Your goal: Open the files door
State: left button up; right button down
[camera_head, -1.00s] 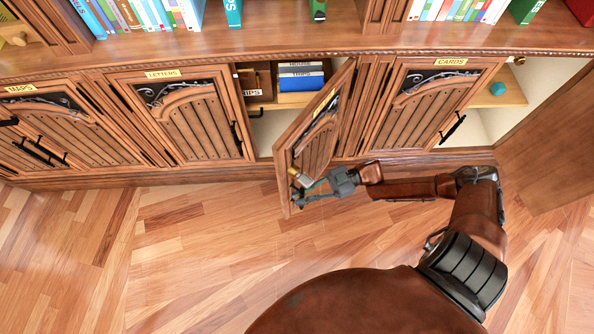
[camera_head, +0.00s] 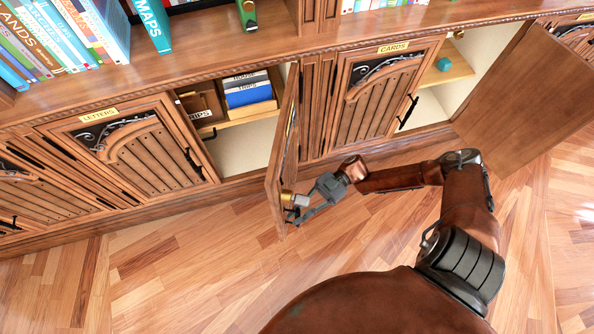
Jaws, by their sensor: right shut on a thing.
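The cabinet door (camera_head: 279,168) between the LETTERS and CARDS doors stands wide open, seen almost edge-on and sticking out from the cabinet over the floor. Its yellow label is turned too far to read. My right gripper (camera_head: 297,208) is at the free lower edge of this door, shut on its handle, which is mostly hidden by the fingers. Behind the door the compartment (camera_head: 240,150) is exposed. It holds blue and white boxes (camera_head: 248,93) and a brown box on a shelf. My left gripper is not in view.
The LETTERS door (camera_head: 140,150) is shut at the left. The CARDS door (camera_head: 382,95) is to the right, and beyond it another door (camera_head: 525,100) stands open beside a compartment with a teal object (camera_head: 443,64). The wooden floor (camera_head: 180,280) in front is clear.

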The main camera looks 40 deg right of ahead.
jog(key=shift+w+d, duration=0.1)
jog(key=c, duration=1.9)
grip_release()
jog(key=shift+c, duration=0.2)
jog(key=s+d, duration=0.1)
jog(key=d, duration=1.1)
jog(key=shift+a, duration=0.15)
